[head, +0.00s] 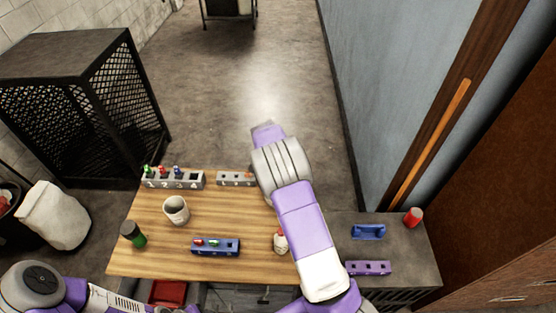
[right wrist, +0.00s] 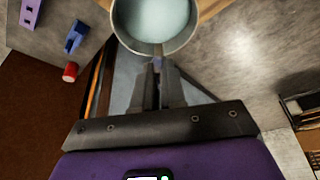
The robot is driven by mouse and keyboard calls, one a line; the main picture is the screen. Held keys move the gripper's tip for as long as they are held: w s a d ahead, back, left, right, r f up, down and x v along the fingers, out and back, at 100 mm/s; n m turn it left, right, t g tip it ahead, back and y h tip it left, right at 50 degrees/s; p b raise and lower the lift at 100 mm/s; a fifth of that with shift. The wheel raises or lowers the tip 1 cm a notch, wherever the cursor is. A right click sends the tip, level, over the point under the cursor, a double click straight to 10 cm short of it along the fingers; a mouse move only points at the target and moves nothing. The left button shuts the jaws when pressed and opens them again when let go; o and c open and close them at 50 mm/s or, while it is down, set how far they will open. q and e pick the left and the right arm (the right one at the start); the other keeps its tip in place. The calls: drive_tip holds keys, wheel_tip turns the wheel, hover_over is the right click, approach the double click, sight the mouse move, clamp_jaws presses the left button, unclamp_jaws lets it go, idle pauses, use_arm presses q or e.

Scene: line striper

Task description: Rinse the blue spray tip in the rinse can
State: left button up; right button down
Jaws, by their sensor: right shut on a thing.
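My right arm hides the gripper and this can in the head view. My left arm shows at the lower left of the head view; its gripper is out of view.
A numbered rack (head: 186,183) holds green, red and blue pieces. A grey rack (head: 232,179), pale cup (head: 176,211), green-and-black can (head: 133,235), blue rack (head: 216,248) and white bottle (head: 281,242) stand on the wooden top. A blue holder (head: 368,232), purple rack (head: 368,268) and red can (head: 412,217) are right.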

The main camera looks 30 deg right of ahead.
wheel_tip(320, 180, down, 13)
drive_tip(key=b, duration=0.9)
drive_tip(key=shift+r, duration=0.2)
drive_tip(key=shift+s+d, duration=0.1)
drive_tip(key=shift+d, duration=0.05)
